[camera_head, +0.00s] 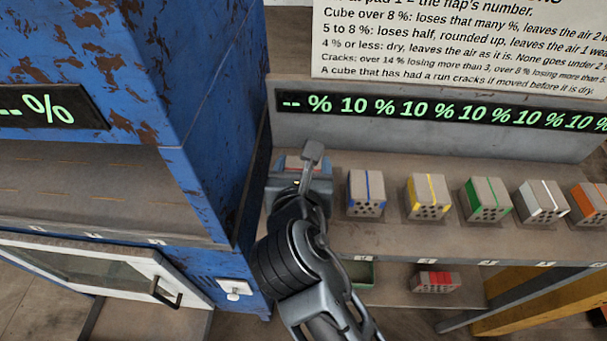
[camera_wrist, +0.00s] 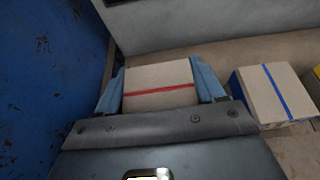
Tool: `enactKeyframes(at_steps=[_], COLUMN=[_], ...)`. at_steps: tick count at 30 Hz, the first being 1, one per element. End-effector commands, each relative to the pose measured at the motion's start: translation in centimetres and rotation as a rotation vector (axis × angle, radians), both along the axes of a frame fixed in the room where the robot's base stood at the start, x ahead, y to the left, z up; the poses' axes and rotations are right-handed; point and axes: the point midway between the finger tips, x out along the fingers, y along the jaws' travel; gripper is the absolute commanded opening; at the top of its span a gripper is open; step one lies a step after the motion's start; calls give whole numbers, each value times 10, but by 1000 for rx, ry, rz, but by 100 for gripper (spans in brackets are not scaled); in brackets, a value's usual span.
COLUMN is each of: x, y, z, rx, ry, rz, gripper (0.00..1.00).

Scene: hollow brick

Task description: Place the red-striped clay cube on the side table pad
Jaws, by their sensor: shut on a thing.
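The red-striped clay cube (camera_wrist: 160,76) is between the blue fingers of my gripper (camera_wrist: 158,88) in the wrist view, its red stripe running across the top. My gripper (camera_head: 300,182) is shut on it at the left end of the grey shelf, left of the blue-striped cube. In the head view my wrist hides most of the cube; only a bit of its top with the red stripe (camera_head: 292,164) shows. I cannot tell whether it touches the shelf. I cannot identify the side table pad in either view.
Cubes with blue (camera_head: 367,193), yellow (camera_head: 430,197), green (camera_head: 487,199), white (camera_head: 543,202) and orange (camera_head: 590,204) stripes stand in a row rightward. The display (camera_head: 400,108) reads "--" at its left. A blue cabinet (camera_head: 215,110) rises close left. A red-topped brick (camera_head: 435,282) sits below.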

Motion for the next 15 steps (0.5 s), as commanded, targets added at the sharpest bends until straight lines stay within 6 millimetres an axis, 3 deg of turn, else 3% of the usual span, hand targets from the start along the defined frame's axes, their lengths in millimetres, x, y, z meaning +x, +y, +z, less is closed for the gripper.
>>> enactKeyframes(at_steps=[5,15], x=[-1,-1], y=[0,0], z=[-24,-26], rx=[0,0], ry=[2,0], rz=[1,1], gripper=[38,38])
